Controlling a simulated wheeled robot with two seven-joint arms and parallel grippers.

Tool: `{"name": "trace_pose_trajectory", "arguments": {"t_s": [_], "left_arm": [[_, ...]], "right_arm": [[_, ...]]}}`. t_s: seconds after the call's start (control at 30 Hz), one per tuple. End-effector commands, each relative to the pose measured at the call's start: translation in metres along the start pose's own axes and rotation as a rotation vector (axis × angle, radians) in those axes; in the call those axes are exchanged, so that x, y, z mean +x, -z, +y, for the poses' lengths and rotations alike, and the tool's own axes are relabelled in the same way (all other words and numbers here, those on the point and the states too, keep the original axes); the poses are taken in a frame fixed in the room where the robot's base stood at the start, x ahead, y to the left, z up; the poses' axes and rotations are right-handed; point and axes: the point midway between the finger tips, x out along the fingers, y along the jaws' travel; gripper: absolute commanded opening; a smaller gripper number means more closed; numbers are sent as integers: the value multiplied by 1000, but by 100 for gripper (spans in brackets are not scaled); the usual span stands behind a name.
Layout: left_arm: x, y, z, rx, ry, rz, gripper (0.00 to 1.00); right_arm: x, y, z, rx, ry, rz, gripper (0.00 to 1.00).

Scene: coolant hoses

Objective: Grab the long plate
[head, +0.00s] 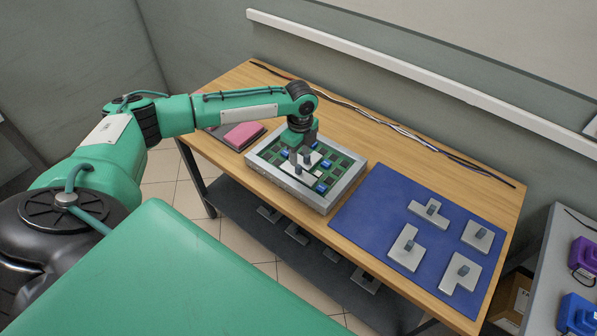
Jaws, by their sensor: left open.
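A pale plate (289,168) lies in the grey-framed tray (326,202), on a green board with blue parts. It is partly hidden by my left gripper, so I cannot tell its full shape or whether it is the long plate. My left gripper (303,160) points down over this plate, its fingers apart and open. I cannot tell whether the fingers touch anything. My right gripper is not in view.
Pink and dark pads (243,136) lie left of the tray. Cables (400,130) run along the table's back edge.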

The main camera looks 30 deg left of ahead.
Motion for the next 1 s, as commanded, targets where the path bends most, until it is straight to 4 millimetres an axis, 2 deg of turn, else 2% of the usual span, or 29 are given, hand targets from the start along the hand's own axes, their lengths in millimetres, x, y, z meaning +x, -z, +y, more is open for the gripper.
{"name": "trace_pose_trajectory", "arguments": {"t_s": [0.13,0.27,0.4,0.67,0.77,0.9,1.0], "left_arm": [[11,0,3,0,-3,0,42],[31,-1,7,-1,-3,-1,42],[49,0,6,0,-2,-1,42],[53,-1,6,0,1,0,42],[53,-1,6,0,0,0,26],[53,-1,6,0,0,0,0],[53,-1,6,0,1,0,0]], "right_arm": [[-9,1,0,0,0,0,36],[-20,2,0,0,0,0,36],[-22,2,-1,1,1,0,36],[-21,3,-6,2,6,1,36],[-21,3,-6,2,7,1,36],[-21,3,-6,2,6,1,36],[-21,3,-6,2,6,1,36]]}}
